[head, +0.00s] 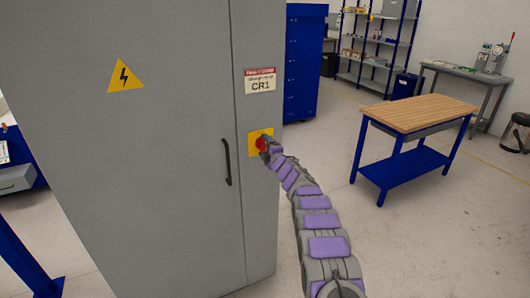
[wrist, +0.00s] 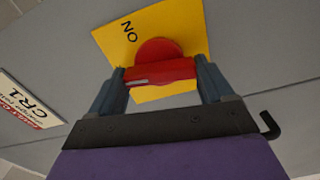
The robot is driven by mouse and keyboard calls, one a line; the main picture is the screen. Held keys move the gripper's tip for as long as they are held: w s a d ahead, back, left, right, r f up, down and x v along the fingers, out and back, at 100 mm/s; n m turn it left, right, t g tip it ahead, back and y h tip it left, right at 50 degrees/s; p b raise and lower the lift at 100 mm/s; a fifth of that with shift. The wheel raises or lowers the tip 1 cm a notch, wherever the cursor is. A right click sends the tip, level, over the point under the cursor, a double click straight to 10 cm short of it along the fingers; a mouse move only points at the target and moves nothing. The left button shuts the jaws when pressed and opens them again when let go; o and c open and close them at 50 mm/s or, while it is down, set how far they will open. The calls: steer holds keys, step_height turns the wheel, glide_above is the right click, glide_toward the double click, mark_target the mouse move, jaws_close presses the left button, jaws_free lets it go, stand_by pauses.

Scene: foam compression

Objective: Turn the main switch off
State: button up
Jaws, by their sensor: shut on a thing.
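The main switch is a red rotary knob (head: 262,144) on a yellow plate (head: 255,134), mounted on the narrow panel of a tall grey cabinet (head: 170,180). In the wrist view the red knob (wrist: 160,68) sits between the two fingers of my gripper (wrist: 162,78), which is shut on its handle bar. The yellow plate (wrist: 185,28) behind it shows the letters "ON" at its upper left. The rest of the plate's lettering is hidden. In the head view my arm reaches up from the lower right and my gripper (head: 266,150) covers part of the switch.
A black door handle (head: 227,162) is just left of the switch. A CR1 label (head: 260,81) is above it, and a yellow warning triangle (head: 125,76) is on the door. A wood-topped blue table (head: 420,110) stands to the right, with open floor between.

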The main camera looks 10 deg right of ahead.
mark_target(264, 147)
steer(key=shift+a+f+n+b, duration=0.1)
steer(key=shift+f+n+b, duration=0.15)
steer(key=shift+n+b, duration=0.45)
steer(key=shift+n, duration=0.3)
steer(key=o, duration=0.9)
steer(key=shift+o, duration=0.2)
steer(key=shift+r, duration=0.1)
steer(key=shift+s+d, duration=0.2)
steer(key=shift+s, duration=0.1)
steer(key=shift+b+v, duration=0.55)
steer(key=shift+v, duration=1)
steer(key=shift+s+r, duration=0.1)
steer(key=shift+s, duration=0.3)
steer(key=v, duration=1.2)
steer(key=shift+s+d, duration=0.2)
steer(key=shift+s, duration=0.05)
